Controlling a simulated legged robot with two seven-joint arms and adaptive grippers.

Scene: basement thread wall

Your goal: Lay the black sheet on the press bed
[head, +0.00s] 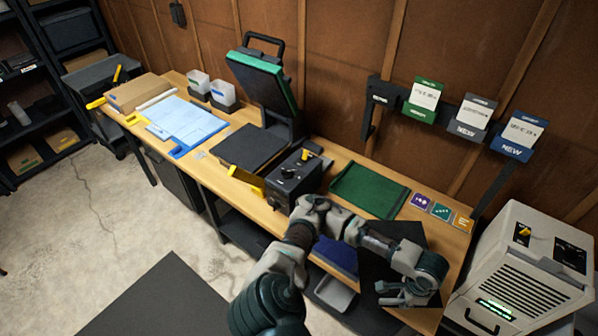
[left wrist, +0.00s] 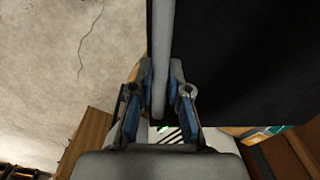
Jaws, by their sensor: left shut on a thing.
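The black sheet (head: 376,274) hangs tilted at the front edge of the bench, partly hidden by my left arm. My left gripper (head: 405,294) is shut on it. In the left wrist view the sheet (left wrist: 235,60) fills the upper right, with a grey strip along its edge between the fingers of my left gripper (left wrist: 159,98). The press stands open at mid-bench, its lid (head: 265,85) raised and its dark flat bed (head: 250,147) bare. The gripper is well to the right of the bed. My right gripper is not in view.
A control box (head: 295,172) with a yellow switch stands right of the bed. A green mat (head: 369,190) and small coloured cards (head: 441,211) lie further right. A blue-and-white sheet (head: 187,122) lies left. A pale machine (head: 525,272) stands at the right end.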

